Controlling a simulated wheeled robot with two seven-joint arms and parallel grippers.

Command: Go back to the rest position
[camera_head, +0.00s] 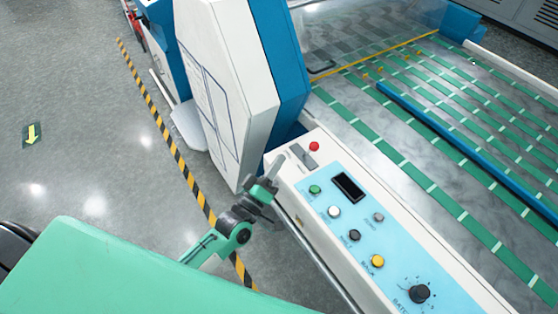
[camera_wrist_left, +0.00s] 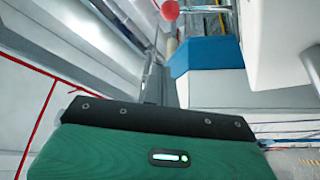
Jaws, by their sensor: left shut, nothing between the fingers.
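My left gripper (camera_head: 272,170) is shut and empty. The wrist view shows a red round knob (camera_wrist_left: 169,10) at the top, above my green and black gripper body. My right gripper is not in view.
The panel also has a green button (camera_head: 315,189), a yellow button (camera_head: 377,261) and a black dial (camera_head: 419,293). A roller bed with green belts (camera_head: 440,110) lies to the right. Yellow-black floor tape (camera_head: 176,155) runs along the left. Open grey floor (camera_head: 80,120) lies beyond it.

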